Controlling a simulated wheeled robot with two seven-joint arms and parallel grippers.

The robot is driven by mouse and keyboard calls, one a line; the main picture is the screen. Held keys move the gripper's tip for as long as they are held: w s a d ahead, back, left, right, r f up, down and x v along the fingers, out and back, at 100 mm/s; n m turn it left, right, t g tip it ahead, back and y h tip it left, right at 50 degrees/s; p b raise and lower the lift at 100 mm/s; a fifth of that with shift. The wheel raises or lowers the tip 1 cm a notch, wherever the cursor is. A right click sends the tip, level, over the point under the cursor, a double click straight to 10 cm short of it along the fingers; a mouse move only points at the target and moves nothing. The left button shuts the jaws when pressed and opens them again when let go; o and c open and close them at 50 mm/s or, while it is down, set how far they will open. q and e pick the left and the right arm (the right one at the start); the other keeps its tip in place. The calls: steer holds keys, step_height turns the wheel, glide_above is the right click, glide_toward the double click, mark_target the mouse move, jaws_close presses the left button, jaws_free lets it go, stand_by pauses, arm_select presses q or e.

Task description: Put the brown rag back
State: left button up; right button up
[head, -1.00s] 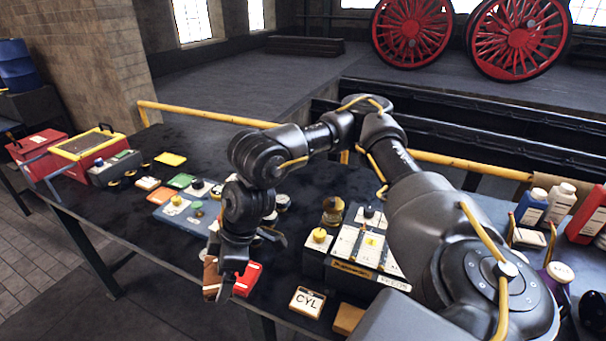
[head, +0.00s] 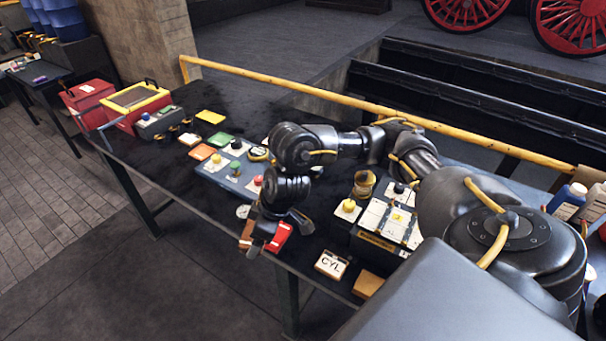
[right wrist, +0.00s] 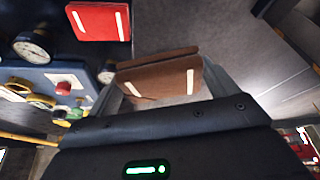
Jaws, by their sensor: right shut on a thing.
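The brown rag (right wrist: 160,78) is a folded brown piece with pale stripes, between the fingers of my right gripper in the right wrist view. In the head view the rag (head: 246,234) shows partly behind the gripper, at the table's front edge. My right gripper (head: 258,246) reaches down there and is shut on the rag. Whether the rag touches the table cannot be told. A similar red folded rag (right wrist: 98,21) lies beside it, also seen in the head view (head: 281,236). My left gripper is not in view.
A blue panel with gauges and knobs (right wrist: 55,80) is close to the gripper. Red boxes (head: 88,103) stand at the table's far left. A yellow rail (head: 300,88) runs along the back.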

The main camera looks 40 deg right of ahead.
steer(key=b, duration=0.2)
glide_above(300, 247)
steer(key=a, duration=0.4)
step_height(300, 247, down, 4)
steer(key=d+f, duration=0.1)
steer(key=d+f+b, duration=0.1)
steer(key=d+f, duration=0.1)
steer(key=shift+s+d+f, duration=0.2)
steer(key=shift+s+f, duration=0.05)
steer(key=shift+s, duration=0.1)
steer(key=shift+s+d+f, duration=0.1)
steer(key=shift+d+f, duration=0.5)
steer(key=shift+d+f, duration=0.2)
steer(key=shift+f, duration=1.6)
steer(key=shift+f, duration=0.2)
steer(key=o, duration=0.8)
steer(key=shift+c, duration=0.2)
steer(key=shift+s+r, duration=0.1)
steer(key=shift+r, duration=0.5)
steer(key=v, duration=1.1)
steer(key=shift+s, duration=0.15)
